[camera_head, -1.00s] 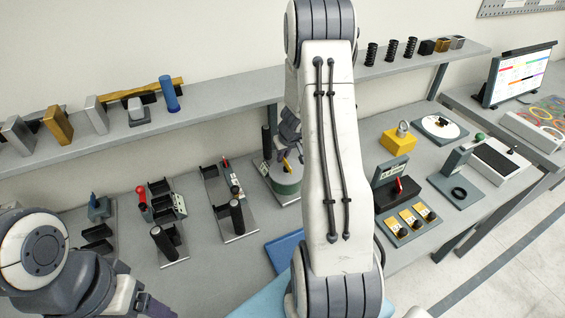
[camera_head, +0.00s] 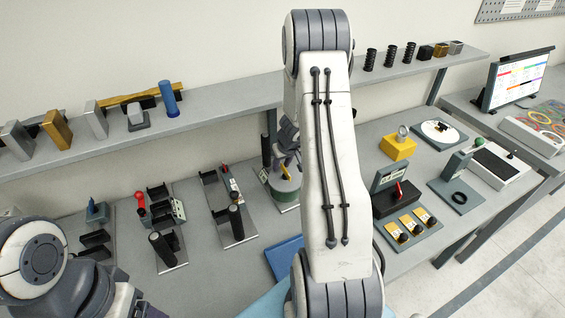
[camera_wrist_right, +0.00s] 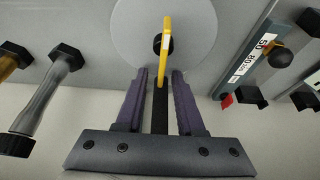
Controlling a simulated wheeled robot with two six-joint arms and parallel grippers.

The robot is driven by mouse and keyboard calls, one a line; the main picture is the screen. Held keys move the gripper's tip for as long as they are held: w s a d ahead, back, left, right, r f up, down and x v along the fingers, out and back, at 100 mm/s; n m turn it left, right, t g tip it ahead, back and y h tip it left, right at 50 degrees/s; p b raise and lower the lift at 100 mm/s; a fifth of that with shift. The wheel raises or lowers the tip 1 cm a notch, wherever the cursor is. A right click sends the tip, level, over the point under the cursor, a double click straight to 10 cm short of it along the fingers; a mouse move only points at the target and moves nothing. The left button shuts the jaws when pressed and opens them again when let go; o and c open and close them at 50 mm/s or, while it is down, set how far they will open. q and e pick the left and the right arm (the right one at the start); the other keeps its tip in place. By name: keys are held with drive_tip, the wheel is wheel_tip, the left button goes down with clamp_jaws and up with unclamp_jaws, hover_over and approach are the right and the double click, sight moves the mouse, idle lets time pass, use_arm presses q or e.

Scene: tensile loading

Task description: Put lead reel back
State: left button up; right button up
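The reel is a green drum with a pale grey round top (camera_head: 286,184); it stands on a base plate on the bench, partly hidden by my right arm. In the right wrist view it shows as a grey disc (camera_wrist_right: 200,35) with a dark hub and a yellow handle (camera_wrist_right: 167,40). My right gripper (camera_wrist_right: 162,74) is over the disc, its two purple fingers apart on either side of the handle, with gaps visible. It also shows in the head view (camera_head: 284,160), partly hidden. My left gripper (camera_head: 138,308) is at the bottom edge, mostly cut off.
Fixtures with black posts (camera_head: 236,220) stand left of the reel. A yellow block (camera_head: 398,147) and a dark box with a red lever (camera_head: 397,197) stand to the right. A shelf (camera_head: 215,118) runs behind. A blue tray (camera_head: 285,257) lies in front.

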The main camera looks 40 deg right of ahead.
drive_tip(key=shift+r, duration=0.25)
drive_tip(key=p+v, duration=0.3)
drive_tip(key=v, duration=0.9)
drive_tip(key=s+a+r+n+g+y, duration=0.1)
drive_tip(key=a+r+n+y, duration=0.15)
drive_tip(key=a, duration=1.05)
drive_tip(key=s+a+r+n+y, duration=0.15)
drive_tip(key=a+r, duration=0.25)
drive_tip(key=a, duration=0.8)
drive_tip(key=s+a+r+n+g+h, duration=0.1)
drive_tip(key=s+a+n, duration=0.2)
drive_tip(key=s+a, duration=0.3)
drive_tip(key=s+a+r+n+g+h, duration=0.1)
drive_tip(key=s+a, duration=0.5)
drive_tip(key=s, duration=0.9)
drive_tip(key=shift+r+n+g, duration=0.5)
drive_tip(key=shift+n+g, duration=0.1)
drive_tip(key=shift+n, duration=0.4)
drive_tip(key=shift+w+a+f, duration=0.1)
wheel_tip(320, 180, down, 4)
drive_tip(key=b, duration=0.4)
drive_tip(key=shift+f, duration=0.15)
